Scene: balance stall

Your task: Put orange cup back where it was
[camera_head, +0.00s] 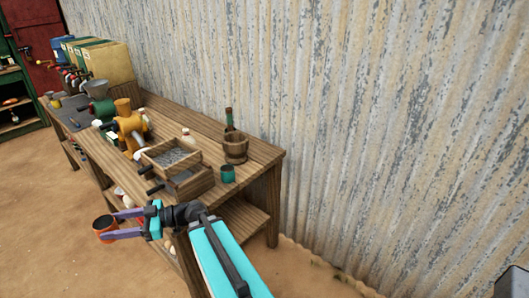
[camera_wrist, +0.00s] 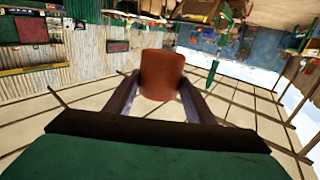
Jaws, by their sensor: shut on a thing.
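The orange cup (camera_head: 105,229) is in my gripper (camera_head: 127,225), held in front of the wooden table's near side in the head view. Its dark opening faces up. In the wrist view the cup (camera_wrist: 162,75) sits between the two purple fingers of my gripper (camera_wrist: 160,96), and the fingers are shut on its sides. The wooden table (camera_head: 262,158) stands behind the arm, against the corrugated wall. The spot the cup came from cannot be told from these frames.
A teal cup (camera_head: 228,174), a wooden bucket (camera_head: 236,148) and a dark bottle (camera_head: 229,119) stand near the table's right end. A wooden sieve box (camera_head: 171,156) and a yellow grinder (camera_head: 131,128) stand left of them. A lower shelf (camera_head: 243,217) runs underneath.

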